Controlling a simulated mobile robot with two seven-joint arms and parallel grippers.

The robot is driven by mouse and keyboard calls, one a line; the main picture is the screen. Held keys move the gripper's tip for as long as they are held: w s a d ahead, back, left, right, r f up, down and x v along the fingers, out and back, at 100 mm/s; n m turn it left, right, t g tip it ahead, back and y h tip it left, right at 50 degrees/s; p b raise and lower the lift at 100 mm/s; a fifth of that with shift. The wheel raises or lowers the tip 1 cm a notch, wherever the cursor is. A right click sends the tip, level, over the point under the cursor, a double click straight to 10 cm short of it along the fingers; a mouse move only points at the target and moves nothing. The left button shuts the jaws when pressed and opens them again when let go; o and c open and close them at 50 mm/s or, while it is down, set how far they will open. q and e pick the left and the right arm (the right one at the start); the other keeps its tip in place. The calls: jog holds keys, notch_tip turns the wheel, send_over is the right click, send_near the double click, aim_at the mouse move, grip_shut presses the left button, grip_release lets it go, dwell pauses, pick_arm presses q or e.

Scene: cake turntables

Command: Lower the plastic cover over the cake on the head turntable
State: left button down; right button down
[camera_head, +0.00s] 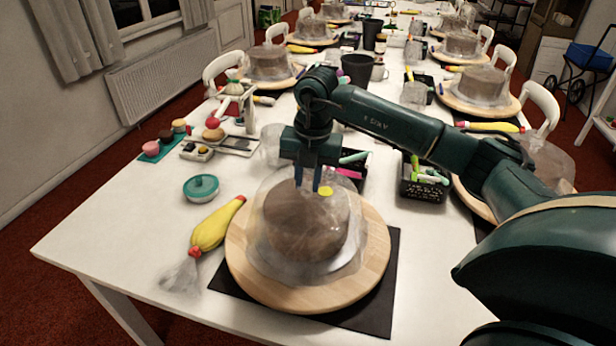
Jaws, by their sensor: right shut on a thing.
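The nearest wooden turntable (372,262) stands on a black mat (381,318) at the front of the table. A brown round cake (305,232) sits at its middle. A clear plastic cover (262,268) surrounds the cake; its see-through rim spreads around the cake's lower part. Whether that rim touches the board is hard to tell. A yellow spot (325,191) shows near the cover's top. My right gripper (308,187) points down from above, its blue fingers shut on the cover's top. My left gripper is not in view.
A black basket of markers (423,182) stands at the right, below my right arm. More turntables with cakes line the table behind.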

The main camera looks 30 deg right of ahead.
jog(key=c, duration=1.2)
grip_release()
jog(key=shift+o, duration=0.2)
jog(key=shift+r+p, duration=2.75)
jog(key=shift+r, duration=0.8)
jog(key=shift+f, duration=0.1)
